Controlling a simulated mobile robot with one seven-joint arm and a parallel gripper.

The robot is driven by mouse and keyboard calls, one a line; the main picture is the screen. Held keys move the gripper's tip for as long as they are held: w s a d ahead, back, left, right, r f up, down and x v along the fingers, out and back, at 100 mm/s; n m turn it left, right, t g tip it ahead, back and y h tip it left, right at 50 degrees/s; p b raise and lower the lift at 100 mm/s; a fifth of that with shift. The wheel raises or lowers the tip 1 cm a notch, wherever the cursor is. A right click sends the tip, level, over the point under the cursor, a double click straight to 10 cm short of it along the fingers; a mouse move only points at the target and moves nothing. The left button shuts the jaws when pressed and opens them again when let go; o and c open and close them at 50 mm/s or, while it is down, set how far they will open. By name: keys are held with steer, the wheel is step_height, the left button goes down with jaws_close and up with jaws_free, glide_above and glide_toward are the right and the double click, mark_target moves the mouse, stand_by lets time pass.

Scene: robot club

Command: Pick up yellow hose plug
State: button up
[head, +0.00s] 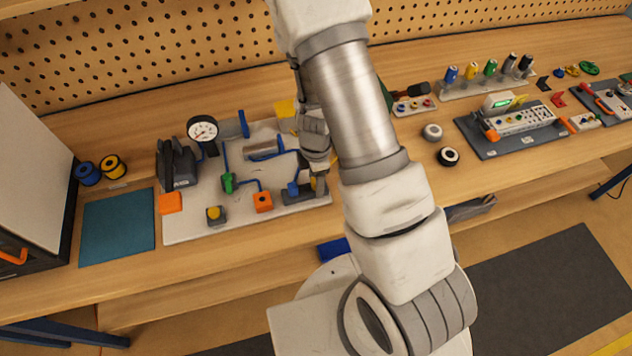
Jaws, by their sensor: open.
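My gripper (316,172) points down over the right end of the white board (190,232), and its jaws are open. A small yellow piece (320,186), which looks like the yellow hose plug, shows right at the fingertips, above a dark grey block (298,197). The gripper hides part of it, and I cannot tell whether the fingers touch it. A blue fitting (293,188) stands just left of it on the same block. Another yellow piece, a round knob (213,213) on a grey block, is near the board's front edge.
The board also carries a pressure gauge (202,130), a green valve (229,182), an orange block (263,202) and blue tubing. A dark grey device (177,165) stands at its left. A teal mat (117,227) lies further left. The pegboard (150,45) closes the back.

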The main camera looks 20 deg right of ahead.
jaws_close()
steer(key=shift+r, duration=0.15)
stand_by(0.4)
steer(key=shift+r, duration=0.45)
steer(key=r, duration=0.3)
steer(key=shift+d+r, duration=0.2)
steer(key=shift+d, duration=0.2)
steer(key=s+d+r+b, duration=0.2)
steer(key=d+r, duration=0.4)
steer(key=d, duration=0.4)
steer(key=shift+s+d+r, duration=0.25)
steer(key=shift+s, duration=0.35)
